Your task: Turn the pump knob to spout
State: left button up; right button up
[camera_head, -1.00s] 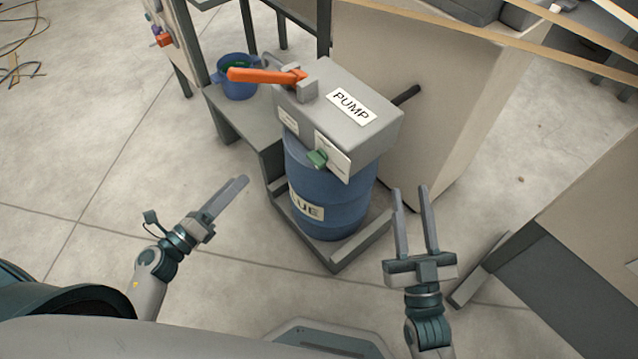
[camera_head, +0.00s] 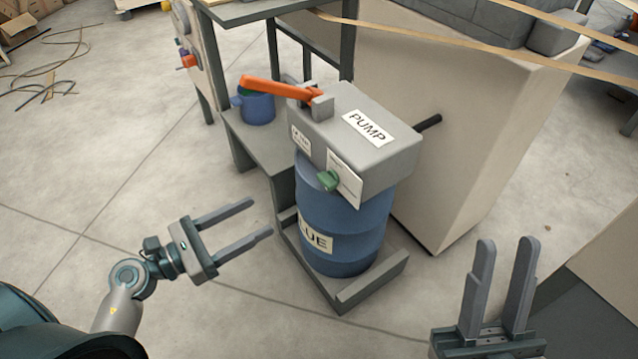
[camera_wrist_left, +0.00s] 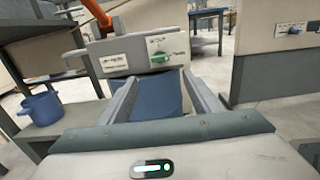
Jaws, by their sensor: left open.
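The green pump knob (camera_head: 328,180) sits on a white plate on the front of the grey pump box (camera_head: 372,160), which rests on the blue glue drum (camera_head: 343,225). In the left wrist view the knob (camera_wrist_left: 160,56) shows ahead, beyond the fingers. An orange lever (camera_head: 275,88) is on top of the pump box. My left gripper (camera_head: 253,217) is open and empty, left of the drum and apart from the knob; its fingers also show in the left wrist view (camera_wrist_left: 156,92). My right gripper (camera_head: 511,243) is open and empty at the lower right.
A blue pot (camera_head: 256,104) stands on a grey shelf (camera_head: 262,145) behind the pump's left side. A large beige cabinet (camera_head: 475,130) stands behind the pump. The drum stands in a grey tray (camera_head: 372,292).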

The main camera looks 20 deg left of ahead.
aim_at(322, 182)
pick_arm(q)
jog(key=x, duration=1.7)
jog(key=shift+w+d, duration=0.1)
jog(key=c, duration=1)
